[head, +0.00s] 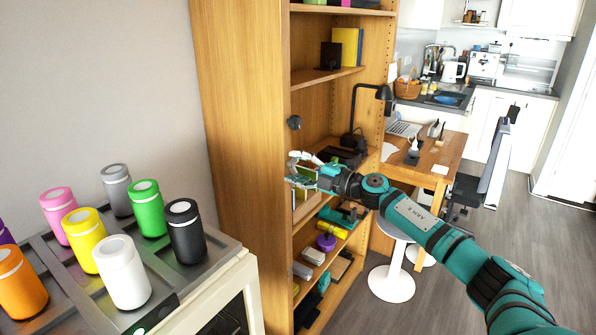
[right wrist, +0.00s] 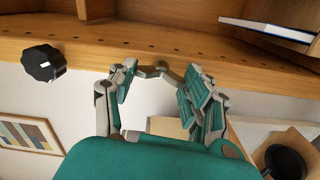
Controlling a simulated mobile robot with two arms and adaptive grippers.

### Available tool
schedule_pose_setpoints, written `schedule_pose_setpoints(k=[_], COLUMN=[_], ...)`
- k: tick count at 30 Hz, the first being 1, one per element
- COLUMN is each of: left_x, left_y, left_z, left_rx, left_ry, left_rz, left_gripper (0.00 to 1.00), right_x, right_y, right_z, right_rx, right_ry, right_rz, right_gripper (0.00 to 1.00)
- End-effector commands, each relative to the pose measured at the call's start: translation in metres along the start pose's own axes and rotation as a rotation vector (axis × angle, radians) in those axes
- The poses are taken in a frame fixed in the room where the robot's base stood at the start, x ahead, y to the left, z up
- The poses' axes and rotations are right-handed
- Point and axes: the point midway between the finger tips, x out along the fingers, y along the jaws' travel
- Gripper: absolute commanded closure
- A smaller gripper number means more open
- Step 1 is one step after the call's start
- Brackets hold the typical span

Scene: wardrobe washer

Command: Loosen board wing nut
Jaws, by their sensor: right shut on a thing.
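My right gripper (head: 298,170) is at the front edge of the wooden shelf unit's side panel (head: 240,130). In the right wrist view, my right gripper (right wrist: 158,84) has its fingers on both sides of a small grey piece, which looks like the wing nut (right wrist: 152,71), against the wooden board (right wrist: 170,45). The fingers are shut on it; the fingertips partly hide it. In the head view the gripper hides the nut. A dark round knob (head: 294,122) sits higher on the panel edge; a similar dark knob (right wrist: 43,63) shows in the wrist view. My left gripper is not in view.
A rack (head: 175,250) with several coloured canisters stands at the lower left. A wooden desk (head: 450,150) and a white round stool (head: 392,283) stand to the right. Grey floor is open beyond.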

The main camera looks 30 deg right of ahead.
Motion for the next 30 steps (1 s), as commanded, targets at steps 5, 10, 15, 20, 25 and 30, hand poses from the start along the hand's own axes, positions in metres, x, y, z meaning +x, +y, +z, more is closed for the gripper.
schedule_pose_setpoints(k=[5,10,15,20,25,30], left_x=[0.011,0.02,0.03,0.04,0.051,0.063], left_y=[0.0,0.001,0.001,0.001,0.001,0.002], left_z=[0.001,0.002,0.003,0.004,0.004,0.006], left_rx=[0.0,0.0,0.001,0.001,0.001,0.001], left_ry=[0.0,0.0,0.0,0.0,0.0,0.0], left_rz=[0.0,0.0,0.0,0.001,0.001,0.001], left_gripper=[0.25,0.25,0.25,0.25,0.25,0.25], right_x=[0.0,0.0,0.0,0.0,0.0,0.0], right_y=[-0.002,-0.004,-0.004,-0.005,-0.006,-0.007], right_z=[0.0,0.0,0.0,0.001,0.001,0.002], right_rx=[-0.169,-0.33,-0.491,-0.643,-0.805,-0.966], right_ry=[0.001,0.001,0.002,0.002,0.001,0.0], right_rz=[0.001,0.0,0.001,0.001,0.001,0.001], right_gripper=[0.82,0.82,0.82,0.82,0.82,0.82])
